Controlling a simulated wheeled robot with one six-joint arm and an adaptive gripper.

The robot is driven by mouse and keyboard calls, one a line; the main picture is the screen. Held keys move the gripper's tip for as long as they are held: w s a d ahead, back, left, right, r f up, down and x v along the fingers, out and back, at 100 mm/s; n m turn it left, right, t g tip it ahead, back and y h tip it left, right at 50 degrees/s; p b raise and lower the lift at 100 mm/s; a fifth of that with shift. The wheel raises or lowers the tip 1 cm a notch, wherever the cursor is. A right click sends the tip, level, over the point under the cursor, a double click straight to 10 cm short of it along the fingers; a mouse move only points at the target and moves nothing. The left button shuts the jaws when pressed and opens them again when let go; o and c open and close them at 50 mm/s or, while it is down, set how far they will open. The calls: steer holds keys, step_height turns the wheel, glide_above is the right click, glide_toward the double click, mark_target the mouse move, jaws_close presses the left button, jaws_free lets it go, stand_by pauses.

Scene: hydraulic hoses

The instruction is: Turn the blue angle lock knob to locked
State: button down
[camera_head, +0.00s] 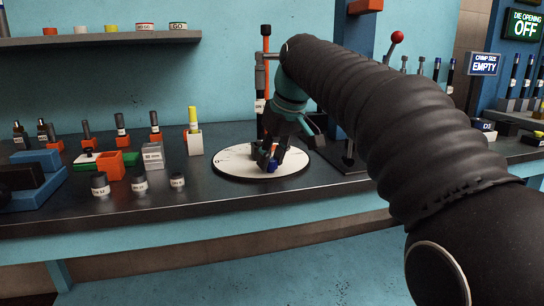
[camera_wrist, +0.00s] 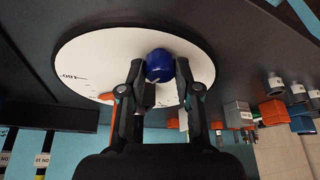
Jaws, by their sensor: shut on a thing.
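The blue angle lock knob (camera_wrist: 159,65) stands on a round white dial plate (camera_wrist: 92,55) with dark markings. My gripper (camera_wrist: 160,72) has its two fingers on either side of the knob and is shut on it. In the head view my gripper (camera_head: 268,158) points down over the white dial plate (camera_head: 232,162), and a little of the blue knob (camera_head: 272,167) shows below the fingers. The fingers hide part of the knob. I cannot read the knob's lock position.
An orange upright post (camera_head: 266,70) stands behind the dial. A yellow-topped part in a grey block (camera_head: 195,143) stands left of it, with several labelled dark caps (camera_head: 139,182) farther left. A lever with a red ball (camera_head: 397,37) stands at the right. The counter front is clear.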

steer(key=m+h, duration=0.1)
steer(key=m, duration=0.2)
steer(key=shift+a+m+t, duration=0.15)
steer(key=shift+m+t, duration=0.25)
steer(key=m+h, duration=0.1)
steer(key=m, duration=0.2)
steer(key=shift+m+h, duration=0.3)
steer(key=m, duration=0.2)
steer(key=m+h, duration=0.1)
steer(key=m, duration=0.1)
steer(key=shift+a+h, duration=0.15)
steer(key=shift+h, duration=0.15)
steer(key=shift+m+g+h, duration=0.3)
steer(key=shift+m+h, duration=0.3)
steer(key=shift+m, duration=1.1)
steer(key=c, duration=0.8)
jaws_free()
